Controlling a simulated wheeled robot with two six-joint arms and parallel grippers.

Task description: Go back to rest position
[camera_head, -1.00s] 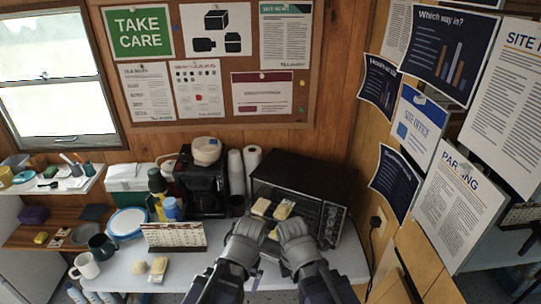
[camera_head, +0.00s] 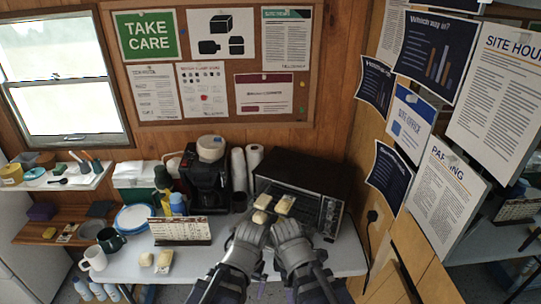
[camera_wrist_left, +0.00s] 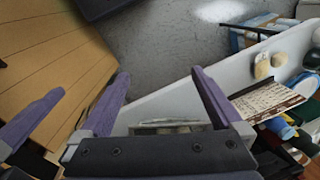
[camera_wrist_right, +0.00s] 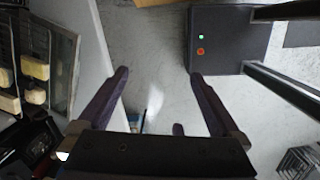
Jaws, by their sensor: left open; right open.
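My left gripper (camera_wrist_left: 160,75) is open in the left wrist view, with nothing between its purple fingers. My right gripper (camera_wrist_right: 157,75) is open and empty in the right wrist view, with grey floor beyond its fingers. In the head view both arms come up from the bottom, side by side in front of the black oven (camera_head: 310,178). Their fingertips cannot be made out there.
Pale yellow blocks (camera_head: 285,204) lie at the oven's open front, close beyond my arms. The white counter (camera_head: 195,262) holds a desk calendar (camera_head: 181,231), a white mug (camera_head: 94,258), a coffee maker (camera_head: 204,178) and two more pale pieces (camera_head: 164,257). A papered wall stands right.

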